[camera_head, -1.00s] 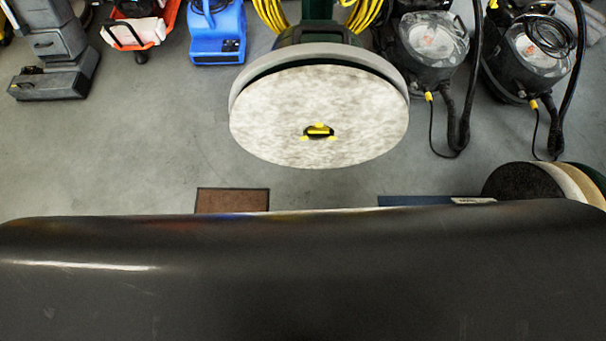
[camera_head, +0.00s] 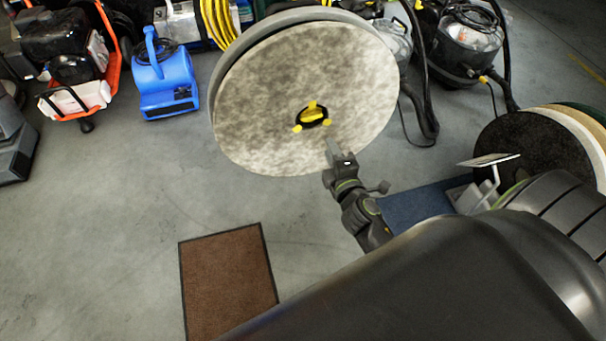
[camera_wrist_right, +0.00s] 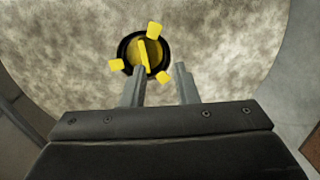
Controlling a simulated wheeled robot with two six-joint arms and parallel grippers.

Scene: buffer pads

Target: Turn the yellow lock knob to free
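The yellow lock knob (camera_head: 312,115) sits in a black ring at the centre of a round, mottled off-white pad (camera_head: 255,100). Three yellow tabs surround it. In the right wrist view the knob (camera_wrist_right: 146,52) shows a raised yellow bar, nearly upright in the picture and leaning slightly. My right gripper (camera_head: 334,147) is in front of the pad's lower right part, below the knob in the head view. In the right wrist view its two fingers (camera_wrist_right: 160,69) are apart with nothing between them. The left fingertip overlaps the ring's lower edge in the picture; contact cannot be told. My left gripper is out of view.
A brown mat (camera_head: 228,275) and a blue mat (camera_head: 415,212) lie on the grey floor. A stack of round pads (camera_head: 535,145) stands at the right. A blue blower (camera_head: 165,80) and a black vacuum (camera_head: 465,50) stand behind.

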